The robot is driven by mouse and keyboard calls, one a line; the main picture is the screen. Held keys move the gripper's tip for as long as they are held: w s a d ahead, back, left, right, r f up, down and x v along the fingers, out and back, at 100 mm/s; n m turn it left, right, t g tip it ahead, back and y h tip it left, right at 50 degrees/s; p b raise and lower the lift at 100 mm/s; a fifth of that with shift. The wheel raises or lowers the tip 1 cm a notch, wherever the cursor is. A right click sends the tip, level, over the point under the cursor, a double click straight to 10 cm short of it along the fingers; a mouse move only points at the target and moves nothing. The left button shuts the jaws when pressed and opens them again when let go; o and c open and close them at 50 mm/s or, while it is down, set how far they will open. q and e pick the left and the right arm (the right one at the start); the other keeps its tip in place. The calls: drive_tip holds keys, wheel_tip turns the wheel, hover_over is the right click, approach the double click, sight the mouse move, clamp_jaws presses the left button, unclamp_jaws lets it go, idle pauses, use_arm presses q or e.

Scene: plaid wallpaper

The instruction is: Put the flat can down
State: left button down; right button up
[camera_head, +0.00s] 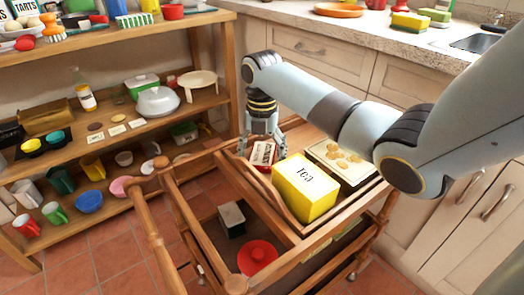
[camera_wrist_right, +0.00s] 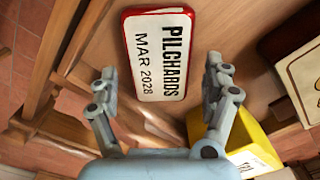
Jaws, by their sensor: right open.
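The flat can (camera_head: 263,153) is red with a white label, lying in the wooden tray (camera_head: 257,198) on top of the trolley. The right wrist view shows the can (camera_wrist_right: 153,52) with its label, "PILCHARDS MAR 2028", face up. My right gripper (camera_head: 262,146) is over the can, fingers pointing down. In the right wrist view my right gripper (camera_wrist_right: 160,82) is open, with a finger on each side and a gap to the can's edges. Nothing is held between the fingers. My left gripper is not in view.
Shelves (camera_head: 150,125) stand left.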

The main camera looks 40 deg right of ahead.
sight(262, 155)
wheel_tip(262, 155, up, 12)
drive_tip(key=p, duration=0.3)
idle(0.5)
